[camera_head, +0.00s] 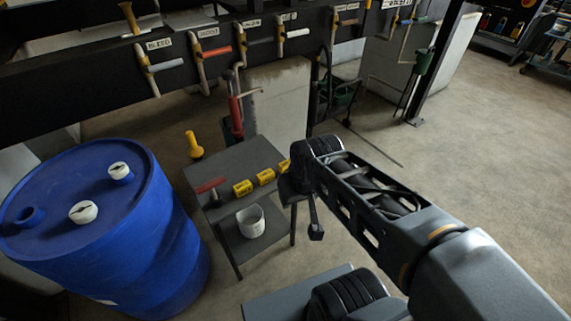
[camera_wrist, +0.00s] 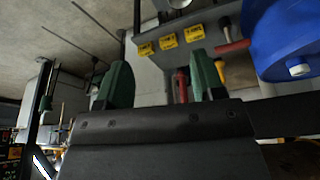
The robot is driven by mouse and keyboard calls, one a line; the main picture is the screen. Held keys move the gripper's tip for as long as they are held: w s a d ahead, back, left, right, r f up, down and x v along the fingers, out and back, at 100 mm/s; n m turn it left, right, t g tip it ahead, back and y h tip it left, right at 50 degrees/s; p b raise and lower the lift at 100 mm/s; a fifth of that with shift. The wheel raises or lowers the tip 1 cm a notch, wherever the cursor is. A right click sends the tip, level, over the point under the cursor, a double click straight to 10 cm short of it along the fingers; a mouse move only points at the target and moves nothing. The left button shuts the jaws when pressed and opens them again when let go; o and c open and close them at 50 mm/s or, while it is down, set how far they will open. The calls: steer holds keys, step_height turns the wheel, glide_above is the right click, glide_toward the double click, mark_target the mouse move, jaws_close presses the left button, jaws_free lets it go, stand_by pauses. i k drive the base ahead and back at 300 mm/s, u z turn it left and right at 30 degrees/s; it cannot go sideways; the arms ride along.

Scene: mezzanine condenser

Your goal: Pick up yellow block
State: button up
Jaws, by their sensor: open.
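Three yellow blocks with dark lettering lie in a row on the grey cart's top shelf. In the head view they are the left block (camera_head: 242,187), the middle block (camera_head: 265,177) and the right block (camera_head: 285,166), the last close beside my gripper. The wrist view, turned around, also shows the blocks (camera_wrist: 145,49) (camera_wrist: 168,41) (camera_wrist: 194,33) beyond the fingers. My gripper (camera_wrist: 160,78) is open with its two green fingers wide apart and nothing between them. In the head view it is at the cart's right edge, partly hidden by my arm.
A red-handled item (camera_head: 210,185) lies on the cart top (camera_head: 236,160), left of the blocks. A white bucket (camera_head: 250,221) stands on the lower shelf. A blue drum (camera_head: 150,230) is at left. Labelled valves line the beam (camera_head: 95,65) behind. Open floor (camera_head: 480,150) lies right.

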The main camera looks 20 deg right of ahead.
mark_target(283, 167)
steer(key=u, duration=0.5)
steer(key=k, duration=0.6)
steer(key=u, duration=0.65)
steer(key=i, duration=0.65)
steer(key=z, duration=0.8)
steer(key=i, duration=0.6)
steer(key=z, duration=0.65)
